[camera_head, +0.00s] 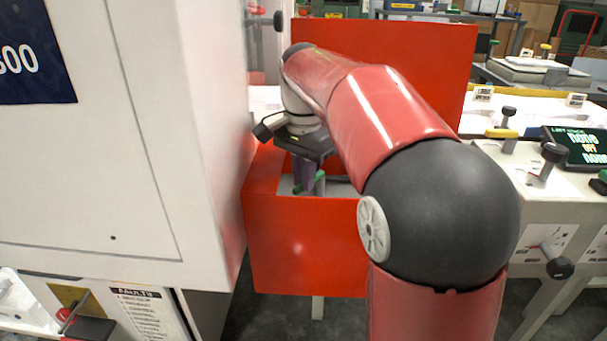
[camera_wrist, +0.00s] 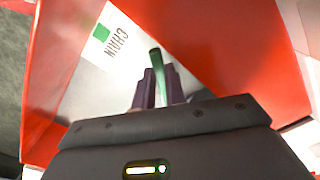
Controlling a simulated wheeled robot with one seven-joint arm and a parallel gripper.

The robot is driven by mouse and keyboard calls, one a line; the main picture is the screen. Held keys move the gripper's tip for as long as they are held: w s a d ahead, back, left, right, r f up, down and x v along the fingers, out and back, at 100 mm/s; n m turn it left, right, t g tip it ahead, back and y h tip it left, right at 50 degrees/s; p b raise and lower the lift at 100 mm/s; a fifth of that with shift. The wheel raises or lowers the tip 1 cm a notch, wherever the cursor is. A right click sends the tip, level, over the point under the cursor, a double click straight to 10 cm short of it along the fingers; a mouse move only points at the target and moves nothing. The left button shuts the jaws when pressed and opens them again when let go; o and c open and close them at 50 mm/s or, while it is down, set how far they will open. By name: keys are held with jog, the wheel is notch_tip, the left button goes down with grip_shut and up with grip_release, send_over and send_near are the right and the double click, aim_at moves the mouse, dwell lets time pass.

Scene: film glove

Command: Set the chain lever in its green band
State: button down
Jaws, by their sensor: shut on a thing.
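The chain lever (camera_wrist: 157,62) has a green grip, and in the wrist view its end stands up between my fingers. My gripper (camera_wrist: 158,88), with purple fingers, is shut on the lever. A white label reading CHAIN (camera_wrist: 115,40) lies on the floor of the red box beyond the lever, with a green square, the green band (camera_wrist: 101,32), on it. The lever's lower part is hidden.
The red box (camera_head: 300,240) has walls close around my gripper, with a tall back panel (camera_head: 400,45). A large white cabinet (camera_head: 110,130) stands close on the left. On the right is a bench with black-knobbed levers (camera_head: 553,153) and a display (camera_head: 580,148).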

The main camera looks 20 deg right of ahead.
aim_at(320, 178)
jog(key=n+p, duration=0.1)
jog(key=s+d+n+p, duration=0.1)
jog(key=n, duration=0.1)
jog(key=shift+d+r, duration=0.1)
jog(key=shift+s+d+n+p, duration=0.25)
jog(key=shift+d+n+p, duration=0.15)
jog(key=shift+n, duration=0.55)
jog(key=shift+s+d+n+p, duration=0.2)
jog(key=shift+d+n+p, duration=0.15)
jog(key=shift+n, duration=0.6)
jog(key=c, duration=1.4)
grip_release()
jog(key=shift+c, duration=0.2)
